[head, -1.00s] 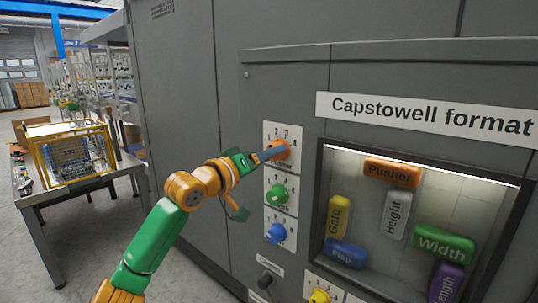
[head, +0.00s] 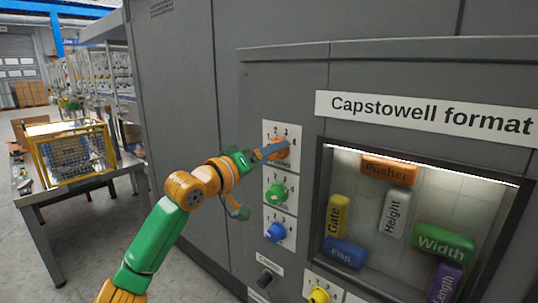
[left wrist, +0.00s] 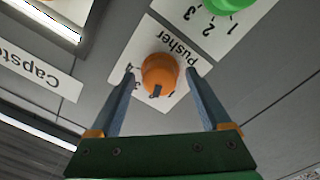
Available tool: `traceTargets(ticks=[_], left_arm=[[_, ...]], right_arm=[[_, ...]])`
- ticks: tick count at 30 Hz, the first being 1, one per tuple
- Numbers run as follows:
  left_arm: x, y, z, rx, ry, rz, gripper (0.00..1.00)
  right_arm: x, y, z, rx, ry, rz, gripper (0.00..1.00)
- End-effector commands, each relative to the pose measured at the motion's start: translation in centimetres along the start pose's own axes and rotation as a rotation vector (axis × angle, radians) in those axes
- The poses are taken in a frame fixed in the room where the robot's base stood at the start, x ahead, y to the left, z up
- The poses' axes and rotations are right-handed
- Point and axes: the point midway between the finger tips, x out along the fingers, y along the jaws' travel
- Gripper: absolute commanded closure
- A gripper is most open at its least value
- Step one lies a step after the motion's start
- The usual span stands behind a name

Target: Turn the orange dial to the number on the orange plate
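The orange dial (head: 279,149) is the top knob of a column on the grey machine front; it also shows in the left wrist view (left wrist: 160,72). Its dark pointer mark faces the picture's bottom there, between the printed 3 and 1. My left gripper (head: 272,151) is at the dial. In the left wrist view its two fingers (left wrist: 160,75) stand on either side of the dial, with small gaps visible. The orange plate (head: 389,170), marked Pusher, hangs behind the lit window; I see no number on it. My right gripper is not in view.
A green dial (head: 277,194) and a blue dial (head: 276,232) sit below the orange one. A yellow dial (head: 319,295) and a black knob (head: 266,279) are lower. Several other coloured plates are in the window. A table (head: 60,195) with a yellow-framed cage stands left.

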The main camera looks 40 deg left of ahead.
Motion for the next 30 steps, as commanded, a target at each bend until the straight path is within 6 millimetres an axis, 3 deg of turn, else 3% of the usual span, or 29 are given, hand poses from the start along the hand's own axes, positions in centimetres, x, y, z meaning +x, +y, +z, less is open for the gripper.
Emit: traceTargets(ticks=[4,9,15,27,29,30], left_arm=[[-0.7,-0.3,0.2,0.001,0.002,0.0,0.19],[-4.4,-0.7,0.7,0.005,0.002,-0.002,0.19],[-6.9,-0.2,0.2,0.001,0.001,0.0,0.19],[-7.0,0.0,0.1,0.0,-0.001,0.0,0.19],[-6.7,-0.5,0.8,0.01,-0.016,-0.011,0.19],[-6.2,-1.2,2.1,0.027,-0.042,-0.03,0.19]], right_arm=[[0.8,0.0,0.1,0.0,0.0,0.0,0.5],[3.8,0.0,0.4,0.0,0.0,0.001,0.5],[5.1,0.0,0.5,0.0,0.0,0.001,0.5],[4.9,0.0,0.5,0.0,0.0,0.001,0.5],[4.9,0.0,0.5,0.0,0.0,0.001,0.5],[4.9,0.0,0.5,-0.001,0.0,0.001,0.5]])
